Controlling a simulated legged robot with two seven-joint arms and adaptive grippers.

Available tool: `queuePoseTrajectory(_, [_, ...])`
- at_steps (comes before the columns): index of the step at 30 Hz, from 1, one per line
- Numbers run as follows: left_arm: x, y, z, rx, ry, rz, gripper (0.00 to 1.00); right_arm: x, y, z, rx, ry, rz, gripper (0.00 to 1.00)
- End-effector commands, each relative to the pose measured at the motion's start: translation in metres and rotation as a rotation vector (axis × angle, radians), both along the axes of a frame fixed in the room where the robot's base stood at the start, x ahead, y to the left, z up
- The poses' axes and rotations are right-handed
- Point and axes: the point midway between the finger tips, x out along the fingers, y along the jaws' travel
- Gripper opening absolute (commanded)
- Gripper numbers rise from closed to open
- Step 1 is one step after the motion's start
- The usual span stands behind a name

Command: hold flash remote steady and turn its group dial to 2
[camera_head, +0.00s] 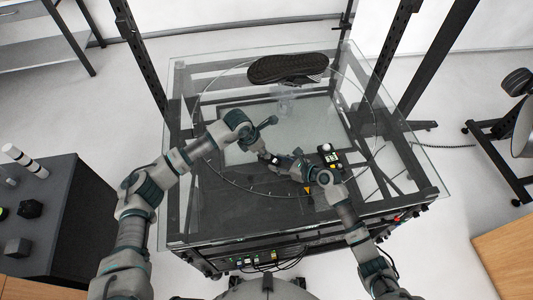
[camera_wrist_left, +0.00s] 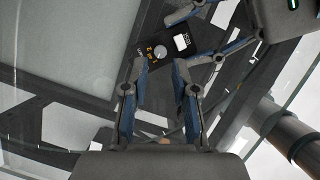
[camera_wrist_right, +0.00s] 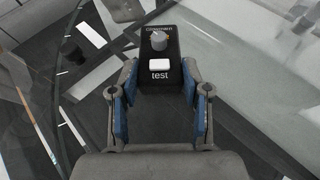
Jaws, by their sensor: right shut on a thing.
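The flash remote is a small black box with a grey dial, a white button and the word "test"; it shows in the right wrist view (camera_wrist_right: 160,77). My right gripper (camera_wrist_right: 158,85) is shut on its lower sides, dial end outward. In the left wrist view the remote (camera_wrist_left: 180,36) is beyond my left fingertips, with the grey dial (camera_wrist_left: 160,52) facing me and small orange marks beside it; its setting is too small to read. My left gripper (camera_wrist_left: 155,62) is open and empty, its fingertips just short of the dial. In the head view the grippers meet above the glass.
Black uprights frame the table. A dark cabinet (camera_head: 50,205) stands at left.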

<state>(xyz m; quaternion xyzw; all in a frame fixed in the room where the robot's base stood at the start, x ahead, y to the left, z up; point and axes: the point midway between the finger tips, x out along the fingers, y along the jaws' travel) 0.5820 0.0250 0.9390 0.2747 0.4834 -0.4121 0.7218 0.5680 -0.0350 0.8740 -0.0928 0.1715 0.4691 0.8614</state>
Motion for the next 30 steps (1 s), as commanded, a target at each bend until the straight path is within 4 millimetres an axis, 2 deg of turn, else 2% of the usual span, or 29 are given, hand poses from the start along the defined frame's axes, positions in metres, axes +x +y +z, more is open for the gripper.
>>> queuePoseTrajectory(3, [0.004,-0.007,-0.019,0.000,0.002,0.001,0.28,0.000,-0.001,-0.001,-0.001,0.002,0.000,0.10])
queuePoseTrajectory(6, [0.006,-0.011,-0.029,-0.001,0.000,0.001,0.28,0.000,-0.001,-0.001,-0.001,0.002,0.000,0.10])
queuePoseTrajectory(17, [0.008,-0.013,-0.037,0.000,-0.001,0.000,0.28,0.000,-0.001,-0.001,-0.002,0.002,0.000,0.10])
queuePoseTrajectory(18, [0.008,-0.013,-0.037,0.000,-0.001,0.000,0.25,0.000,-0.001,-0.001,-0.002,0.002,0.000,0.10])
queuePoseTrajectory(21, [0.008,-0.013,-0.037,0.000,-0.001,0.000,0.00,0.000,-0.001,-0.001,-0.002,0.002,0.000,0.10])
queuePoseTrajectory(30, [0.009,-0.012,-0.036,0.001,-0.002,-0.007,0.00,-0.001,0.000,-0.001,-0.002,0.003,0.001,0.10])
